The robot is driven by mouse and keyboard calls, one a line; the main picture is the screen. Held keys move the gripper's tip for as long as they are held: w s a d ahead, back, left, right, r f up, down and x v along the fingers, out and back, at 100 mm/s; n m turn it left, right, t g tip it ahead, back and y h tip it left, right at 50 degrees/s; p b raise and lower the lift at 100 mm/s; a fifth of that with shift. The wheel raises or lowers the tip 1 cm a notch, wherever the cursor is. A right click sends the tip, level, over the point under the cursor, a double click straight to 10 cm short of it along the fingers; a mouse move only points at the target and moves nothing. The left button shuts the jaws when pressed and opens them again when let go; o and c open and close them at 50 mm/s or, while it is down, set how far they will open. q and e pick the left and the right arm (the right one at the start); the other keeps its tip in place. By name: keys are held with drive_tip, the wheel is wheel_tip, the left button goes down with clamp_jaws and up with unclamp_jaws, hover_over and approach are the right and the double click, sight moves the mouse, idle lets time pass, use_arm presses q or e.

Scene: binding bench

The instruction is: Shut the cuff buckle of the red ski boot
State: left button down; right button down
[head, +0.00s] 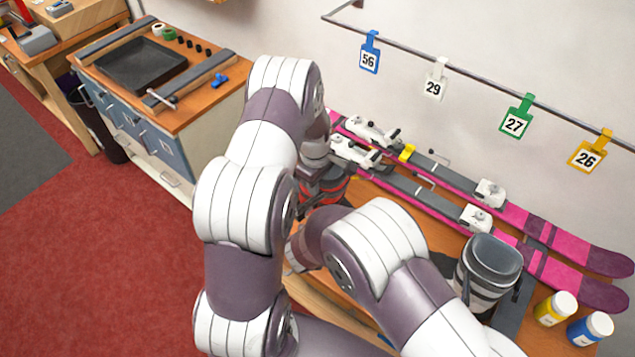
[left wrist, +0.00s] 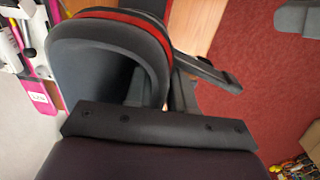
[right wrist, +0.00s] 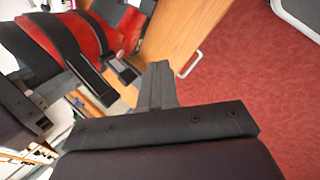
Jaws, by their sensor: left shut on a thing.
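The red ski boot (head: 328,187) stands on the bench in the head view, mostly hidden behind my arms. In the left wrist view its dark cuff with red trim (left wrist: 125,17) fills the upper middle. A dark buckle lever (left wrist: 207,72) sticks out from the cuff there. The right wrist view shows the boot's red and black shell (right wrist: 85,35) and dark buckle levers (right wrist: 92,78). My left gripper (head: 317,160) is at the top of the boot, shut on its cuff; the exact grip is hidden. My right gripper (right wrist: 158,72) looks shut and empty, beside the levers.
Pink skis (head: 520,218) lie along the back of the bench. A grey boot (head: 490,262), a yellow bottle (head: 553,310) and a blue bottle (head: 590,328) stand at the right. Numbered tags hang from a wall rail (head: 470,75). Red floor (head: 100,240) is clear at left.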

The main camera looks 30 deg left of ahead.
drive_tip(key=w+a+r+n+y, duration=0.1)
drive_tip(key=w+a+r+y, duration=0.1)
drive_tip(key=a, duration=0.3)
drive_tip(key=d+x, duration=0.1)
drive_tip(key=x, duration=0.6)
drive_tip(key=shift+w+a+f+m+t, duration=0.2)
drive_tip(key=shift+w+f+m+t, duration=0.1)
drive_tip(key=shift+w+f+t, duration=0.1)
drive_tip(key=c, duration=1.8)
unclamp_jaws()
drive_tip(key=shift+d, duration=0.2)
clamp_jaws()
drive_tip(key=shift+s+a+r, duration=0.1)
drive_tip(key=shift+a+r, duration=0.1)
drive_tip(key=shift+a, duration=0.05)
